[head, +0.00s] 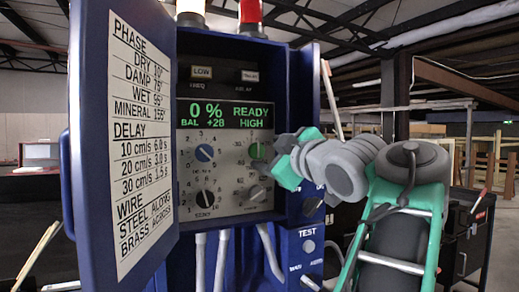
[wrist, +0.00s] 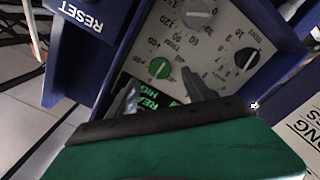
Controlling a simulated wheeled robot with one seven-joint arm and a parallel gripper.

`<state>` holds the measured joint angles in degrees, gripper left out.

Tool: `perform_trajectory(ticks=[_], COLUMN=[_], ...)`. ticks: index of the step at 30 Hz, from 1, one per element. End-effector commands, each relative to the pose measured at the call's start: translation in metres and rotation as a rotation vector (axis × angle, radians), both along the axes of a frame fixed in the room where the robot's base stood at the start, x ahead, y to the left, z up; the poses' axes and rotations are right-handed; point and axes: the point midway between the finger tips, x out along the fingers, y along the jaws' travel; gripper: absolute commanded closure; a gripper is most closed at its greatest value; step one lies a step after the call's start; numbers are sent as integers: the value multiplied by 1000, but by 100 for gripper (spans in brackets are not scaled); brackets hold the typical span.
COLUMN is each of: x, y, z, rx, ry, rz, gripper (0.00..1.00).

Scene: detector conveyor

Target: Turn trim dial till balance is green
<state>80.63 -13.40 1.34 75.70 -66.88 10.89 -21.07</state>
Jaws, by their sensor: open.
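The control panel (head: 232,175) is in an open blue cabinet. Its display (head: 225,115) reads 0 %, READY, BAL +28 and HIGH in green letters. A green dial (head: 257,150) is at the upper right of the panel, partly covered by my gripper (head: 277,158). In the wrist view the green dial (wrist: 159,67) lies just beyond the gap between the open, empty fingers of my gripper (wrist: 160,92); no contact shows. The fingers and palm hide part of the display in the wrist view.
A blue dial (head: 204,152) is at the upper left, a black dial (head: 205,198) at the lower left and a grey dial (head: 257,192) at the lower right. The open cabinet door (head: 85,200) with its printed chart stands at the left. Grey pipes (head: 222,255) hang below.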

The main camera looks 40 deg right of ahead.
Motion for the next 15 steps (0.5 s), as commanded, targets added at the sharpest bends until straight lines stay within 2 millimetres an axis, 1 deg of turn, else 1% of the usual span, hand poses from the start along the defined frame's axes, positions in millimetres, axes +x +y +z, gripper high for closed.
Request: perform_trajectory(ticks=[1,6,10,15], x=[11,37,45,45], y=[-2,-10,-14,-15], z=[2,2,0,-1], rx=[4,4,3,3], ry=[0,0,1,1], rz=[7,2,-2,-5], gripper=[41,41,41,41])
